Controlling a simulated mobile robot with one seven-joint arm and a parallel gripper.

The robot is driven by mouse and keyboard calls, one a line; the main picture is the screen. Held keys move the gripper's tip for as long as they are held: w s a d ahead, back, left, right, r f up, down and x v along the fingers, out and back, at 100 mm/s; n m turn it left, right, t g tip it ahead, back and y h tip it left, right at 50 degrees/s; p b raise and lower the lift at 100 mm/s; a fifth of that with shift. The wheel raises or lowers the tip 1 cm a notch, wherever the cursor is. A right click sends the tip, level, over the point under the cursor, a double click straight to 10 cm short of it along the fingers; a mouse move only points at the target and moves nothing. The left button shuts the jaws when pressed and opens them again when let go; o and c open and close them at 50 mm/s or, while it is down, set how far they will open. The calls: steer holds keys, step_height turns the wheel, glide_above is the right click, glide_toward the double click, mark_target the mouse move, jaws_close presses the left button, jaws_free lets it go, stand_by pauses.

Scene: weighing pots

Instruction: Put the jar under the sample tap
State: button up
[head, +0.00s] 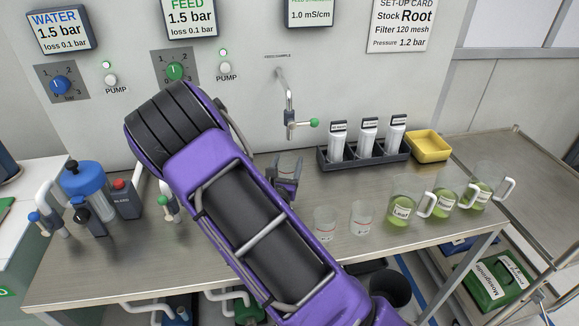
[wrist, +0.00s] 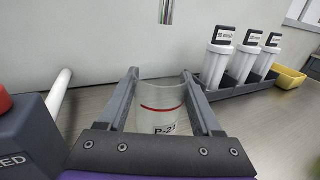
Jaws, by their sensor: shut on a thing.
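My gripper (wrist: 160,88) is shut on a clear jar (wrist: 162,104) with a red line and a label reading P-21. The jar looks upright between the two fingers. In the head view my gripper (head: 287,172) is beyond my arm, low over the bench, and the held jar is hard to make out there. The sample tap (head: 288,110), a bent metal pipe with a green-tipped lever, comes out of the wall above the gripper. Its pipe end (wrist: 167,12) shows at the top of the wrist view, above the jar. I cannot tell whether the jar is directly under it or touches the bench.
Two other clear jars (head: 325,222) (head: 361,217) stand on the bench. Several green-filled jugs (head: 405,208) stand to the right. A dark rack with three white filters (head: 368,138) and a yellow tray (head: 429,146) are at the back. A red-topped box (wrist: 22,140) is close at left.

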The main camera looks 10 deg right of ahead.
mark_target(289, 158)
steer(key=x, duration=0.3)
steer(key=shift+w, duration=0.15)
steer(key=shift+f+b, duration=0.4)
steer(key=shift+f, duration=1.3)
steer(key=shift+f, duration=0.2)
steer(key=o, duration=1.3)
steer(key=shift+o, duration=0.2)
steer(key=shift+r, duration=0.15)
steer(key=shift+s+a, duration=0.1)
steer(key=shift+s, duration=0.15)
steer(key=v, duration=1.1)
steer(key=shift+s+a+p, duration=0.1)
steer(key=shift+s+p, duration=0.15)
steer(key=shift+p, duration=0.1)
